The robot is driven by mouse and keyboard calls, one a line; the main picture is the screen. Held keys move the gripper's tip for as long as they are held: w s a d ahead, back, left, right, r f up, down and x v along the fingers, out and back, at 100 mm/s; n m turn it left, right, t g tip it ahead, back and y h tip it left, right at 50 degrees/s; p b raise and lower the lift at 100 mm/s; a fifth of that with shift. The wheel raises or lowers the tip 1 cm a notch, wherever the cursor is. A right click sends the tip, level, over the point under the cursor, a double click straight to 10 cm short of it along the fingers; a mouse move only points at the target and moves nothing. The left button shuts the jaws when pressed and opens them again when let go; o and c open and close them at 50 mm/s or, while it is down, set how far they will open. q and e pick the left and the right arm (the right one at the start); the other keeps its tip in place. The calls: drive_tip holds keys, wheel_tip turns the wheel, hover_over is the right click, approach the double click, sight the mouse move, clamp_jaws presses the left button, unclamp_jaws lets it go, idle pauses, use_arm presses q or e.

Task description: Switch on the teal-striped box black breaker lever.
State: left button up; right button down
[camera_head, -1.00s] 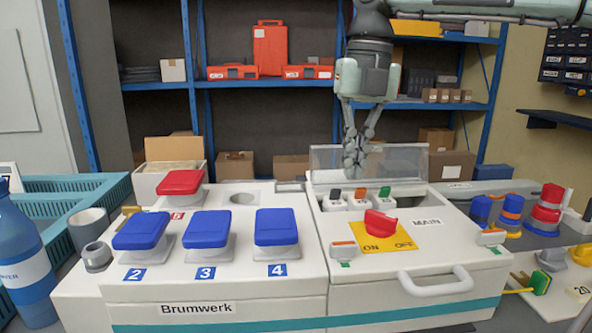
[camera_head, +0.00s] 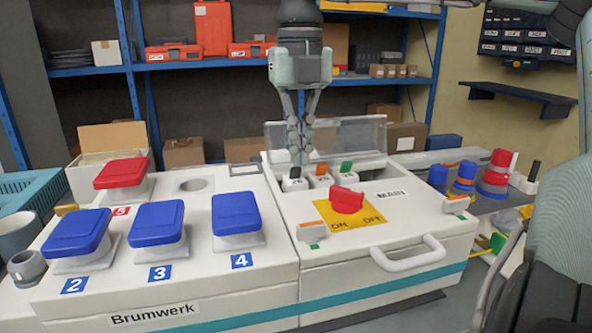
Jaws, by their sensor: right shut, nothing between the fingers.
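The teal-striped box (camera_head: 350,271) stands at the centre right, with a teal band along its lower front. In its recess at the back are three breakers with a black lever (camera_head: 296,171), an orange lever (camera_head: 321,168) and a green lever (camera_head: 346,166). A clear lid (camera_head: 362,140) stands raised behind them. My right gripper (camera_head: 300,149) points down, shut and empty, its fingertips just above or behind the black lever. I cannot tell if they touch it, nor the lever's position. My left gripper is not in view.
A red rotary switch (camera_head: 347,200) on a yellow plate sits in front of the breakers. A white handle (camera_head: 408,257) juts from the box front. Blue push buttons (camera_head: 155,225) lie to the left. Red and blue plugs (camera_head: 495,172) stand at the right.

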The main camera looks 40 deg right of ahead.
sight(297, 168)
drive_tip(key=shift+f, duration=0.1)
drive_tip(key=shift+f, duration=0.1)
idle(0.3)
drive_tip(key=shift+f+b, duration=1.35)
drive_tip(key=shift+f, duration=0.35)
drive_tip(key=shift+w+d+r+p, duration=0.1)
drive_tip(key=shift+w+d+p, duration=0.15)
drive_tip(key=shift+w+p, duration=0.15)
drive_tip(key=shift+w+d, duration=0.15)
drive_tip(key=shift+w, duration=0.2)
drive_tip(key=r+p, duration=0.2)
drive_tip(key=r, duration=0.1)
drive_tip(key=r+p, duration=0.1)
drive_tip(key=shift+s+r, duration=0.25)
drive_tip(key=shift+s+a+r, duration=0.1)
drive_tip(key=shift+a+r, duration=0.1)
drive_tip(key=shift+r, duration=0.5)
